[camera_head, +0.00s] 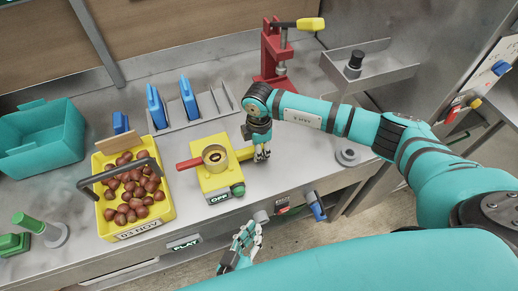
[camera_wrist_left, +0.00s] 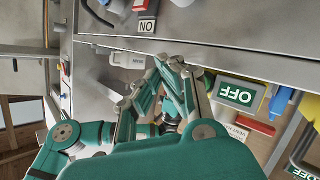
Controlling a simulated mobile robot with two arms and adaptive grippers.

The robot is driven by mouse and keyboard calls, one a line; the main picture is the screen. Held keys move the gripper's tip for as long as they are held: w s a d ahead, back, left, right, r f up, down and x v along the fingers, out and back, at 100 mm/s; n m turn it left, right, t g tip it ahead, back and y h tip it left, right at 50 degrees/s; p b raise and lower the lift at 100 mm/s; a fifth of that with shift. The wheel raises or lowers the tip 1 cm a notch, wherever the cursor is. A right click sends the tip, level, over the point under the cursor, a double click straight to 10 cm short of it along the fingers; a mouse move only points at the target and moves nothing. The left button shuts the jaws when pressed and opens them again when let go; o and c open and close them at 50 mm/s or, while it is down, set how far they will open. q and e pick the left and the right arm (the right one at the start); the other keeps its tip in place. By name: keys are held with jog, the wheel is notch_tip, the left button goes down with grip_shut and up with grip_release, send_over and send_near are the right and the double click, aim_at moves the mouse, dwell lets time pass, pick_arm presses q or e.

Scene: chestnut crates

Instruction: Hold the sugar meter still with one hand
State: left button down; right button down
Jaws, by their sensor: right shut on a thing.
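The yellow device with a round metal cup, a red lever and an OFF panel, which I take as the sugar meter (camera_head: 212,182), stands on the steel bench. Its OFF panel (camera_wrist_left: 236,94) also shows in the left wrist view. My right gripper (camera_head: 262,155) points down at the device's right side and is shut on a yellow part of the sugar meter there; the exact contact is hard to see. My left gripper (camera_head: 246,238) hangs low in front of the bench edge, apart from the device. Its fingers look spread and empty, and they also show in the left wrist view (camera_wrist_left: 168,66).
A yellow crate (camera_head: 165,209) of chestnuts with a dark handle stands left of the device. A teal bin (camera_head: 42,140) is at far left. Blue tools (camera_head: 157,106) stand in a rack behind. A red stand (camera_head: 270,60) is at the back. Switches line the bench front.

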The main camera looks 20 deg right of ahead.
aim_at(242, 207)
pick_arm(q)
jog(key=w, duration=0.6)
jog(key=shift+w+a, duration=0.1)
jog(key=shift+w, duration=0.25)
jog(key=shift+w, duration=0.15)
dwell(1.0)
jog(key=shift+w, duration=0.25)
jog(key=shift+w+a+r, duration=0.1)
jog(key=shift+w+r, duration=0.05)
jog(key=shift+w, duration=0.4)
pick_arm(e)
jog(key=shift+r, duration=0.1)
dwell(0.4)
pick_arm(q)
jog(key=shift+s, duration=0.55)
pick_arm(e)
jog(key=shift+w, duration=0.1)
pick_arm(q)
jog(key=shift+s, duration=0.25)
